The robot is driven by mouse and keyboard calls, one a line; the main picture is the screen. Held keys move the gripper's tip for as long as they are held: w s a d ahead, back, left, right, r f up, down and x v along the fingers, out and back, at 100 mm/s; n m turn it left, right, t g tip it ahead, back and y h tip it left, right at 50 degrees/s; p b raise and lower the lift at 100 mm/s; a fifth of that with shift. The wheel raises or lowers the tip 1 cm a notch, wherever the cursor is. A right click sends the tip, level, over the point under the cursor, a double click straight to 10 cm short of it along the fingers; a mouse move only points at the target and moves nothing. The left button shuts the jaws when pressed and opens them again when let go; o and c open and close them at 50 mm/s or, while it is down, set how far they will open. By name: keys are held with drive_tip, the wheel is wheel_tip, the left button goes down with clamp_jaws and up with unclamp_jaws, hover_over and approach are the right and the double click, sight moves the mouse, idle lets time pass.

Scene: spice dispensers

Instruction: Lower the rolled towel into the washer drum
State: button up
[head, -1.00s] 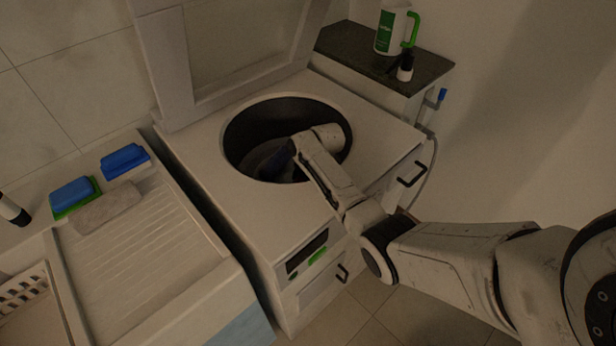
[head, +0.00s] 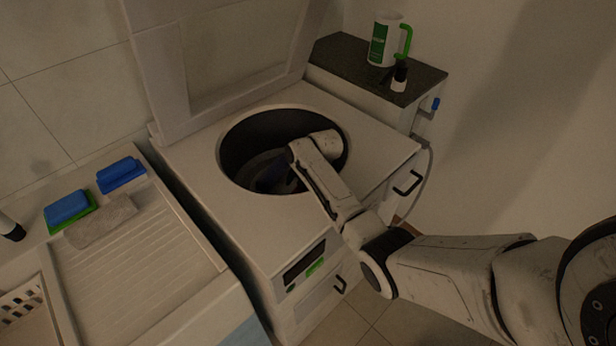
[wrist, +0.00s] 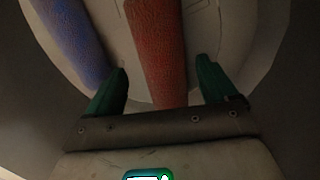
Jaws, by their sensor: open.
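The washer drum (head: 236,138) is open at the top of the white machine. My gripper reaches down inside it, and its fingers are hidden behind my wrist in the head view. In the wrist view my gripper (wrist: 162,66) is open, with green fingers apart. A rolled red towel (wrist: 158,45) lies between the fingers, with a gap on both sides. A rolled blue towel (wrist: 75,40) lies to the left, outside the left finger. A blue piece (head: 273,177) shows in the drum in the head view; the red towel is hidden there.
The raised lid (head: 235,55) stands behind the drum. A dark shelf (head: 345,58) at the right holds a white jug (head: 379,45) and a small bottle (head: 399,78). Blue sponges (head: 121,175) and a grey block (head: 100,222) lie on the left counter.

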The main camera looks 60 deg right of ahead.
drive_tip(key=v, duration=0.9)
idle(0.3)
